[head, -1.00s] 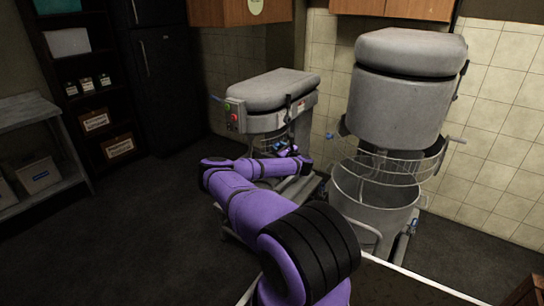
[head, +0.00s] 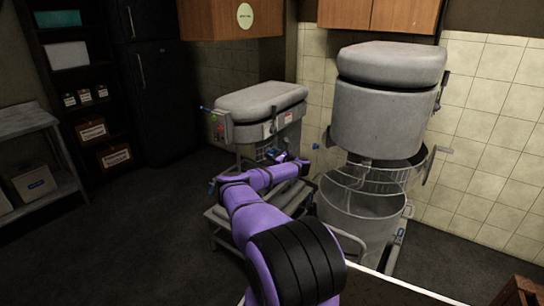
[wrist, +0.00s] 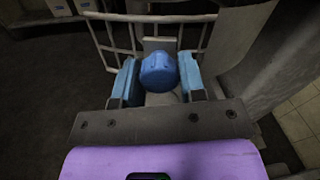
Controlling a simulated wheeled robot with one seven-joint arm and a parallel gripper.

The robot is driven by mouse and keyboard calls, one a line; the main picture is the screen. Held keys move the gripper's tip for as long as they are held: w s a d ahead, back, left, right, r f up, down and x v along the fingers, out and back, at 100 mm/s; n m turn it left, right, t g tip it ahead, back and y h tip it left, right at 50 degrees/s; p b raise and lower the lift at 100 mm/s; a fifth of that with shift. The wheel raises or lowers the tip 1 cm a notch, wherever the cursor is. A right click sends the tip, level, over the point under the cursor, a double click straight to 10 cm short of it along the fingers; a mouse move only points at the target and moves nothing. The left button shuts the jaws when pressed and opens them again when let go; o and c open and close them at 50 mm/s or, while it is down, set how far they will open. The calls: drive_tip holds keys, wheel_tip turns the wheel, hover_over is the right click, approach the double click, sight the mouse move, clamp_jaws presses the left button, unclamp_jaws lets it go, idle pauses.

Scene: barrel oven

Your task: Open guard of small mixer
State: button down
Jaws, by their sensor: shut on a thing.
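The small mixer (head: 258,100) stands left of a larger mixer in the head view, with a grey hood and a control box on its left side. Its wire guard (head: 264,151) shows below the hood, partly hidden by my arm. My gripper (head: 286,158) is at the guard's right side, small and hard to make out there. In the wrist view, the blue fingers of my gripper (wrist: 160,80) are shut on a round blue knob (wrist: 158,72). Pale guard bars (wrist: 130,35) rise just beyond the knob. How far the guard has swung cannot be told.
The large mixer (head: 388,105) with its bowl (head: 360,215) stands close on the right. A metal table (head: 30,125) and dark shelves (head: 85,75) are at the left. The floor (head: 140,220) between is clear. Wooden cupboards (head: 232,22) hang above.

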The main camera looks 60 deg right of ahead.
drive_tip(key=shift+w+a+r, duration=0.1)
drive_tip(key=shift+w, duration=0.15)
drive_tip(key=c, duration=0.7)
unclamp_jaws()
drive_tip(key=shift+s, duration=0.1)
drive_tip(key=v, duration=1)
drive_tip(key=shift+s, duration=0.35)
